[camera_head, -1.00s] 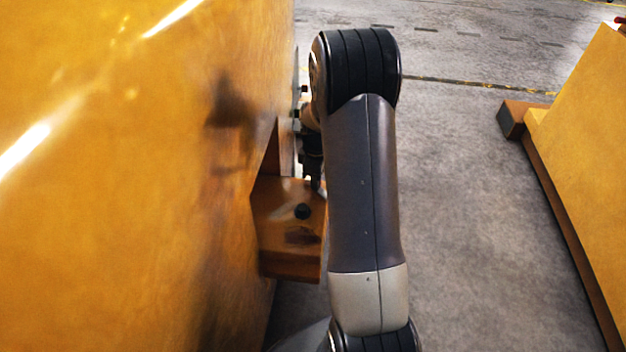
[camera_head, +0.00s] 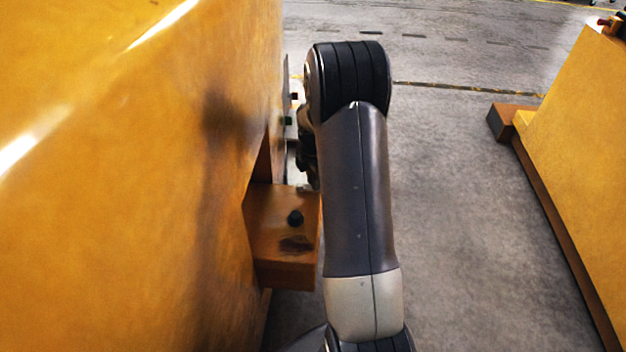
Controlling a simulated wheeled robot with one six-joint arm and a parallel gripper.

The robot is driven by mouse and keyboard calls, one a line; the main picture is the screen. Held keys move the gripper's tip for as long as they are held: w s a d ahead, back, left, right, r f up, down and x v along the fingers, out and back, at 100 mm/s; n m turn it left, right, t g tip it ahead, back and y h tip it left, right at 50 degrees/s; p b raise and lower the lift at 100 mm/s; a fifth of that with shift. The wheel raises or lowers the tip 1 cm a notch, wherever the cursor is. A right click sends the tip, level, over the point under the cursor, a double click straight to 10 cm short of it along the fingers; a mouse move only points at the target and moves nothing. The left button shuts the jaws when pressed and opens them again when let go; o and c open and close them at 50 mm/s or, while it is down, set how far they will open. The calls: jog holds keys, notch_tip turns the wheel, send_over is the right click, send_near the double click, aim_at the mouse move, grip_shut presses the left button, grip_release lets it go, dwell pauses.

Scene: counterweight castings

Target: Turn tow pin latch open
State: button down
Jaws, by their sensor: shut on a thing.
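An orange-brown tow bracket (camera_head: 288,268) juts from the side of the big yellow casting on the left. My gripper (camera_head: 311,184) is mostly hidden by my own arm. Its visible dark part is by the bracket's far right edge, above and right of the knob in the picture. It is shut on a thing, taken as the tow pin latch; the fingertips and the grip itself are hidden.
The yellow casting (camera_head: 120,180) fills the left side, close to my arm. Small dark and green knobs (camera_head: 288,121) show on a plate beyond the bracket. Another yellow casting (camera_head: 585,150) with a brown base stands at the right. Grey floor between them is clear.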

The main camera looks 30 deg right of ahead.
jog(key=shift+w, duration=0.1)
dwell(0.5)
jog(key=c, duration=1.3)
grip_release()
notch_tip(320, 180, up, 11)
jog(key=shift+p, duration=0.3)
jog(key=shift+f, duration=0.2)
notch_tip(320, 180, down, 11)
jog(key=shift+r+b, duration=0.1)
jog(key=shift+b, duration=0.2)
jog(key=shift+r, duration=0.1)
